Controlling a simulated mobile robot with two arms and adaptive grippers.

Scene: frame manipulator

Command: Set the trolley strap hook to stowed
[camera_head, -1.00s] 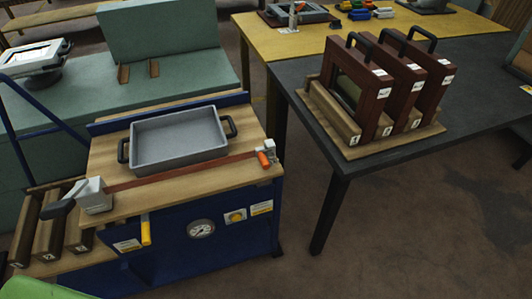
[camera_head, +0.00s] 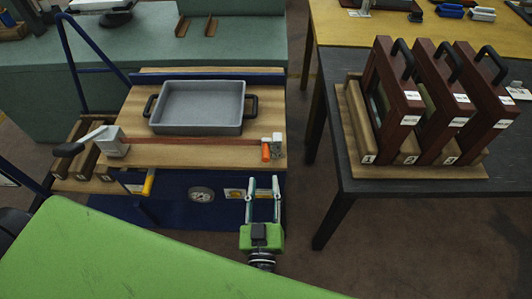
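The blue trolley with a wooden top (camera_head: 190,160) stands at the left. A dark red strap (camera_head: 195,141) crosses its top in front of a grey tray (camera_head: 202,108). The strap's left end meets a grey buckle with a dark-handled lever (camera_head: 112,142). At its right end is a small orange hook piece (camera_head: 266,150) beside a light grey bracket (camera_head: 277,146); whether they are engaged is too small to tell. My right gripper is not seen.
A dark table (camera_head: 380,190) at the right holds several dark red handled frames (camera_head: 405,110) in a wooden rack. A gap of floor (camera_head: 300,150) separates it from the trolley. A yellow handle (camera_head: 148,184) and a gauge (camera_head: 201,194) are on the trolley's front.

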